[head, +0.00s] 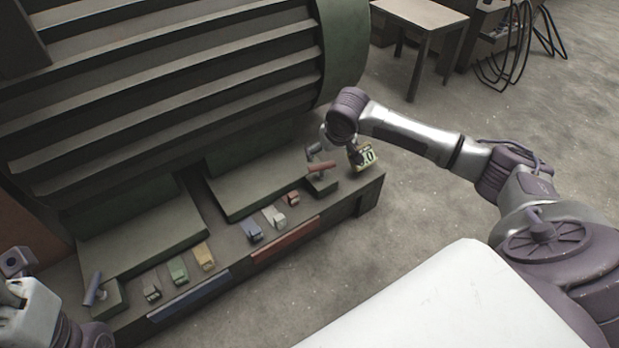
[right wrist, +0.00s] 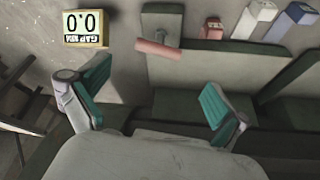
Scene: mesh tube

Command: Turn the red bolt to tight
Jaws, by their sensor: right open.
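The red bolt is a T-shaped piece with a red cross handle (head: 321,167); it stands on a small block at the right end of the green machine's base. In the right wrist view its red handle (right wrist: 158,50) lies ahead of the fingertips, between their lines and apart from both. My right gripper (head: 335,150) is by the bolt in the head view; in the right wrist view (right wrist: 150,104) its teal-padded fingers are wide apart and empty. My left arm's white end (head: 25,312) shows at the lower left edge, and its fingers cannot be made out.
A yellow gauge reading 0.0 (head: 362,157) stands beyond the bolt at the base's right end. A blue-handled bolt (head: 92,290) is at the left end. Several coloured blocks, including a yellow one (head: 204,256), line the front ledge.

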